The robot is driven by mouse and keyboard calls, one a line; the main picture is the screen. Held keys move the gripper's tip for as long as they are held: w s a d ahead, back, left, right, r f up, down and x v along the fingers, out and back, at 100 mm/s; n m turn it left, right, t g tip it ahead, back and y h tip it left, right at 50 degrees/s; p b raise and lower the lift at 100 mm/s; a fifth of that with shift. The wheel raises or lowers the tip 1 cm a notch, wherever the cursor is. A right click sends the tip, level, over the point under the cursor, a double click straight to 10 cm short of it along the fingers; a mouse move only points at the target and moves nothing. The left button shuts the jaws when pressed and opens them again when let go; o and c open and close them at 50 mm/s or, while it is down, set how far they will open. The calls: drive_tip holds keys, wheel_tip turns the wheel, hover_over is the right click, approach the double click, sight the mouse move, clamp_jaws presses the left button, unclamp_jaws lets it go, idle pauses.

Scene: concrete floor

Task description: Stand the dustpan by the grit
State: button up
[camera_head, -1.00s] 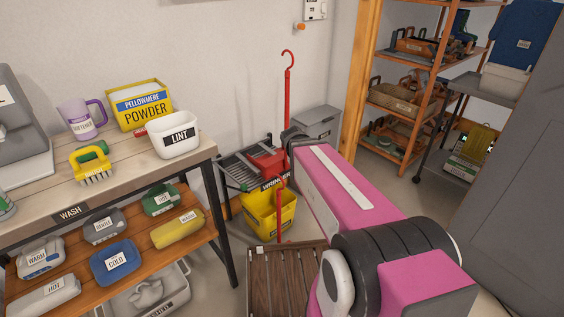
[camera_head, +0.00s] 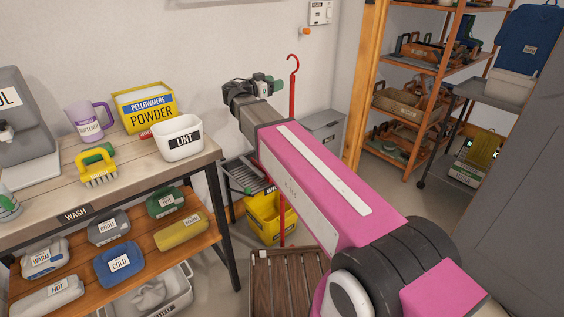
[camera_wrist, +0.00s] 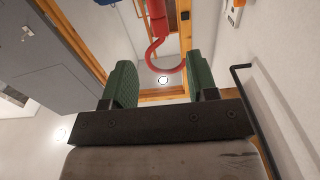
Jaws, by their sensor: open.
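A tall red pole with a hooked top (camera_head: 293,64) stands by the back wall. It may be the dustpan's handle, but no pan shows clearly. Its middle is hidden behind my arm, and its lower part shows before the yellow bucket. My gripper (camera_head: 266,86) is open and empty, just left of the hook in the head view. In the wrist view the green-padded fingers (camera_wrist: 160,65) are spread, and the red hook (camera_wrist: 163,50) shows between and beyond them, with no grip on it. I cannot pick out the grit by any label.
A yellow bucket (camera_head: 263,222) and a slatted wooden crate (camera_head: 285,278) stand on the floor below my arm. The wash bench (camera_head: 40,195) with a lint bin (camera_head: 179,137) is at left. A grey box (camera_head: 322,128) and orange shelves (camera_head: 428,69) are behind. Floor shows at right.

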sight(291, 80)
drive_tip(key=x, duration=0.9)
drive_tip(key=shift+w+d+f, duration=0.2)
drive_tip(key=shift+d+f, duration=0.05)
drive_tip(key=shift+f, duration=0.1)
clamp_jaws()
